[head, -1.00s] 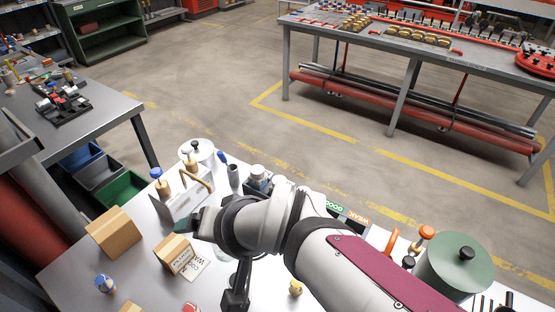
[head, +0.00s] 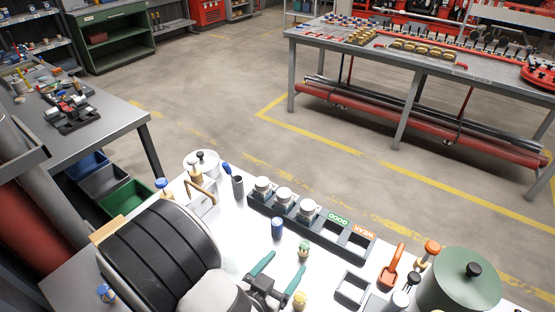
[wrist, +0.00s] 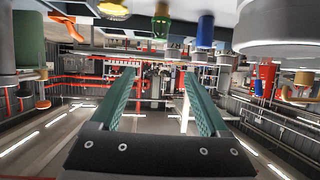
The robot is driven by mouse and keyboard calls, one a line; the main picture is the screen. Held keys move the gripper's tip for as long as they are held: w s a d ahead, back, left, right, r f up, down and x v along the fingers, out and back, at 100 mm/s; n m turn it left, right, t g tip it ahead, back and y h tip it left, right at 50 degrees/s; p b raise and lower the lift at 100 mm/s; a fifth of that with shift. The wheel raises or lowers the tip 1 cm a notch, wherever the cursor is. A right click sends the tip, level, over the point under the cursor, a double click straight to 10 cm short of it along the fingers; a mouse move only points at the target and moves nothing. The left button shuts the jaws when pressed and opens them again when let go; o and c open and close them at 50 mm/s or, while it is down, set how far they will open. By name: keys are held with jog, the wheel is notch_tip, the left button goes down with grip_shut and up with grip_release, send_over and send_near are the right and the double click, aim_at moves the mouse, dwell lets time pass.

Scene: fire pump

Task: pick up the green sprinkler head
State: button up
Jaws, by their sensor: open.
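The green sprinkler head (head: 304,248), a small upright piece, stands on the white table just beyond my fingertips. In the wrist view, which looks upside down, the green sprinkler head (wrist: 162,22) shows at the top, above the gap between my fingers and apart from them. My gripper (head: 285,266) has two green fingers spread apart with nothing between them. It lies low over the table, pointing towards the green head. My gripper (wrist: 158,72) also shows open and empty in the wrist view.
A blue piece (head: 277,229) stands left of the green head and a yellow piece (head: 299,300) stands near my right finger. A dark rack (head: 325,231) labelled GOOD and WEAK lies behind. An empty square tray (head: 352,288) and a green pot (head: 455,285) are to the right.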

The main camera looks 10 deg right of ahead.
aim_at(303, 246)
jog(key=x, duration=0.3)
jog(key=f+x, duration=0.1)
jog(key=x, duration=0.7)
jog(key=shift+s+a+f, duration=0.2)
jog(key=shift+f, duration=0.15)
jog(key=x, duration=0.5)
jog(key=shift+d+f, duration=0.15)
jog(key=shift+f, duration=0.2)
grip_shut()
